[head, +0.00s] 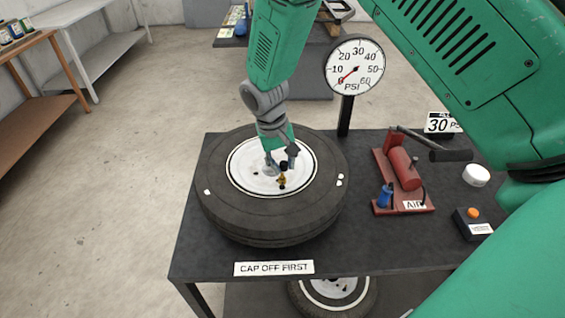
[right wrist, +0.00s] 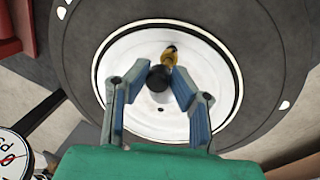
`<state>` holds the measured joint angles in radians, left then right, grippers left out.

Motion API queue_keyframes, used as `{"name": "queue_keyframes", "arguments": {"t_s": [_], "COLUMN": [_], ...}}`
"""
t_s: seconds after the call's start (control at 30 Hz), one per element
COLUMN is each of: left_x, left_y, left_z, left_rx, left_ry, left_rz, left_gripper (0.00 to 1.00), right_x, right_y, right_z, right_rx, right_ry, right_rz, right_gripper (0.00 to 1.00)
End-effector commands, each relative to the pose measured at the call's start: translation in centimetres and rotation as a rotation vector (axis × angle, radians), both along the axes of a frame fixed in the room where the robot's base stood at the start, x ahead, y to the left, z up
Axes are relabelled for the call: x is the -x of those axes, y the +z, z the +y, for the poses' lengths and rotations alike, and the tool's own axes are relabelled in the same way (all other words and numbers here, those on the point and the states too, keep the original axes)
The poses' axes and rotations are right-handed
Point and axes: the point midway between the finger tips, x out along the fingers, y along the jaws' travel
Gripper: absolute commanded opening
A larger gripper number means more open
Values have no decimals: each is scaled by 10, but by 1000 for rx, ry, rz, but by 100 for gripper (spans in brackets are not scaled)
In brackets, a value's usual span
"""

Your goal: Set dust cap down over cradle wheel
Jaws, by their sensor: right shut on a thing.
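The wheel (head: 235,218) lies flat on the dark bench, a black tyre around a white rim (head: 250,185). A brass valve stem (head: 282,182) stands up from the rim. My right gripper (head: 281,160) is over the rim, pointing down. In the right wrist view, the fingers of my right gripper (right wrist: 160,80) close in on a small black dust cap (right wrist: 158,77), held between the fingertips. The brass valve stem (right wrist: 171,55) shows close beside the cap there; whether they touch I cannot tell. My left gripper is not in view.
A pressure gauge (head: 354,66) on a post stands behind the wheel, its needle near 0. A red air pump (head: 402,172), a white round piece (head: 476,176) and a box with an orange button (head: 473,212) are to the right. A "CAP OFF FIRST" label (head: 274,268) is at the front edge.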

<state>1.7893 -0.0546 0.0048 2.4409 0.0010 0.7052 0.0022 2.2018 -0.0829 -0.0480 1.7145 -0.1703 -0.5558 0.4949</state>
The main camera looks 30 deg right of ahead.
Motion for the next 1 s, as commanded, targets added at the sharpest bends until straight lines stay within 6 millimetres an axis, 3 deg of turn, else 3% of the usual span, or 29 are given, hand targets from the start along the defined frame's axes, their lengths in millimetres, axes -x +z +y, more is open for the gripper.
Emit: {"name": "queue_keyframes", "arguments": {"t_s": [0.57, 1.0], "left_x": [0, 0], "left_y": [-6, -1], "left_z": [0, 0], "left_rx": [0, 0], "left_ry": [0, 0], "left_rz": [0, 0], "left_gripper": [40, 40], "right_x": [0, 0], "right_y": [-15, -1], "right_z": [0, 0], "right_rx": [1, 0], "right_ry": [0, -1], "right_rz": [0, -1], "right_gripper": [0, 0]}}
